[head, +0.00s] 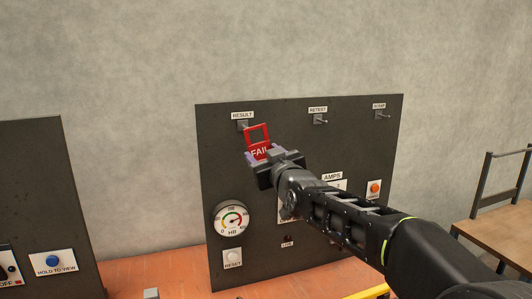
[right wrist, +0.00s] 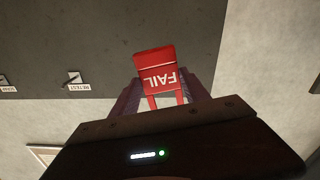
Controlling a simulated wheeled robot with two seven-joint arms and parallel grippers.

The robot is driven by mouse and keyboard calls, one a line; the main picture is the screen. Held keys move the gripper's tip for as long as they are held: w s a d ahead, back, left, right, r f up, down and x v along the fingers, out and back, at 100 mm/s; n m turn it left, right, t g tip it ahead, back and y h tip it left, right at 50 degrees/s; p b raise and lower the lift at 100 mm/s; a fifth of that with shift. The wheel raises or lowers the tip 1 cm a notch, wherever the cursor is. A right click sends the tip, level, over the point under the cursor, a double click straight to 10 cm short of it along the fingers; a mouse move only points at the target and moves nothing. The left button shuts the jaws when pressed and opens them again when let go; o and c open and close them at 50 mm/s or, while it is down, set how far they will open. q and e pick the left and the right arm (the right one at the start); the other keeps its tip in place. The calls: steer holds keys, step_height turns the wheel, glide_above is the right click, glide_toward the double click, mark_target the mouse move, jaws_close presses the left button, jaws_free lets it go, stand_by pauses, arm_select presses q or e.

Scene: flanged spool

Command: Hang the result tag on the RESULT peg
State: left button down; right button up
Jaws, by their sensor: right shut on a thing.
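The red result tag (head: 259,150) reads FAIL and has an open square loop on its top. My right gripper (head: 268,158) is shut on the tag and holds it upright in front of the dark panel, loop up. The tag also shows in the right wrist view (right wrist: 155,72), its lettering upside down there, between the fingers (right wrist: 163,98). The RESULT peg (head: 243,125) is under its white label at the panel's upper left. The loop is just right of and slightly below the peg in the head view; I cannot tell the depth gap. My left gripper is not in view.
The RETEST peg (head: 320,120) and a third labelled peg (head: 383,115) are farther right on the panel (head: 220,170). A round gauge (head: 231,218) and RESET button (head: 232,257) are below. My right arm covers part of the panel. A bench (head: 500,226) stands at right.

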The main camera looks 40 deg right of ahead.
steer(key=shift+p+x, duration=2.8)
steer(key=shift+x, duration=1.05)
steer(key=shift+w+d+f+b, duration=0.15)
steer(key=shift+w+f+b, duration=0.45)
steer(key=shift+b, duration=0.35)
steer(key=o, duration=1.4)
steer(key=shift+s, duration=0.15)
steer(key=b+v, duration=0.3)
steer(key=v, duration=0.3)
steer(key=shift+s, duration=0.25)
steer(key=shift+s+a, duration=0.25)
steer(key=shift+s, duration=0.3)
